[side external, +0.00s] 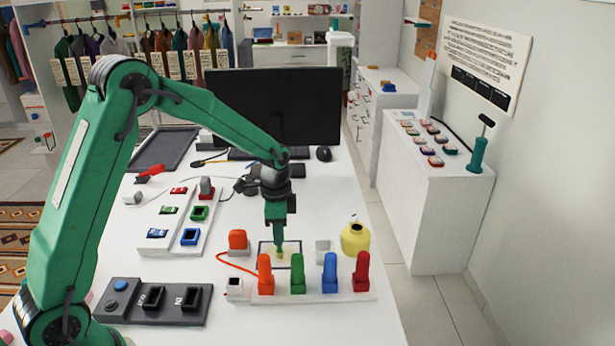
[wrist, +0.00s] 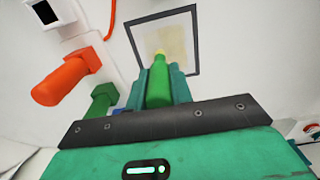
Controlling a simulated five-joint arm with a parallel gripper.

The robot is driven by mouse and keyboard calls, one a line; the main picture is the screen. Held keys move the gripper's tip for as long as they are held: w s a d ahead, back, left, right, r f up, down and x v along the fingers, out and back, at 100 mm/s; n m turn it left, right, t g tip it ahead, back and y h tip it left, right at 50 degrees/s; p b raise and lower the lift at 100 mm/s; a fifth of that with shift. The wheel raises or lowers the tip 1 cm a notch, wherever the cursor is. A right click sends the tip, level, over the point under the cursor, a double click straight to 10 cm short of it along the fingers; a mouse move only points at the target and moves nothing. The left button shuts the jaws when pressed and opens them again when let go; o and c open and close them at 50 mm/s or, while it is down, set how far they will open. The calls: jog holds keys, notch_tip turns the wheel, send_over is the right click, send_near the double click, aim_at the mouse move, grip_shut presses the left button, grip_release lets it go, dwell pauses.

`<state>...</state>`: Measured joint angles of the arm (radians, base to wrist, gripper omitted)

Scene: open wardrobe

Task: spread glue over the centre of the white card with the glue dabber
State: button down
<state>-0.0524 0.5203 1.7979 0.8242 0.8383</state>
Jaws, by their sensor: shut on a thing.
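The white card (side external: 294,263) lies on the table inside a thin dark frame. In the wrist view the card (wrist: 143,37) has a pale yellowish patch (wrist: 172,42) over its middle. My gripper (side external: 279,226) points down above the card. It is shut on the green glue dabber (wrist: 158,85), which stands between the teal fingers with its yellow tip toward the card. In the side view the dabber's tip (side external: 280,252) is at or just above the card's middle; I cannot tell if it touches.
A yellow jar (side external: 355,239) and a small white cup (side external: 322,252) stand right of the card. A white rack (side external: 315,297) with orange, green, blue and red handled tools stands close in front. An orange-topped block (side external: 238,241) is at the left. A monitor (side external: 275,105) stands behind.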

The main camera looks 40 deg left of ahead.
jog(key=shift+s+a, duration=1.4)
notch_tip(320, 180, up, 8)
jog(key=c, duration=1.8)
grip_release()
jog(key=shift+c, duration=0.2)
grip_shut()
